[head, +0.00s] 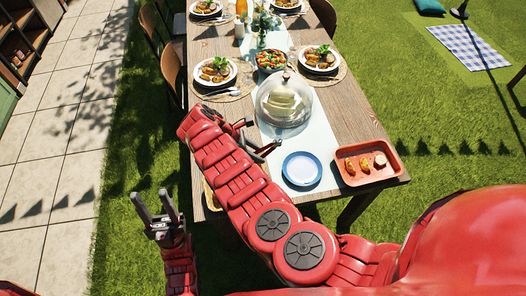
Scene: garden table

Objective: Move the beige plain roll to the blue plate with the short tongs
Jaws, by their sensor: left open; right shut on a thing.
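The blue plate (301,169), pale inside with a blue rim, lies near the table's front edge. To its right is an orange tray (345,178) with several small breads. The rightmost, a rounded beige piece (380,161), looks like the plain roll. My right arm reaches across the table's left side. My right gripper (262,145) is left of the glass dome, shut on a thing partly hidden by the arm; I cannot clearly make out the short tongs. My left gripper (155,207) is open and empty, off the table's left side above the grass.
A glass dome (284,104) over pale food stands behind the blue plate. A salad bowl (271,60) and set plates (215,72) (319,58) are farther back. Chairs (172,65) line the left side. A wooden item (210,195) is mostly hidden behind my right arm.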

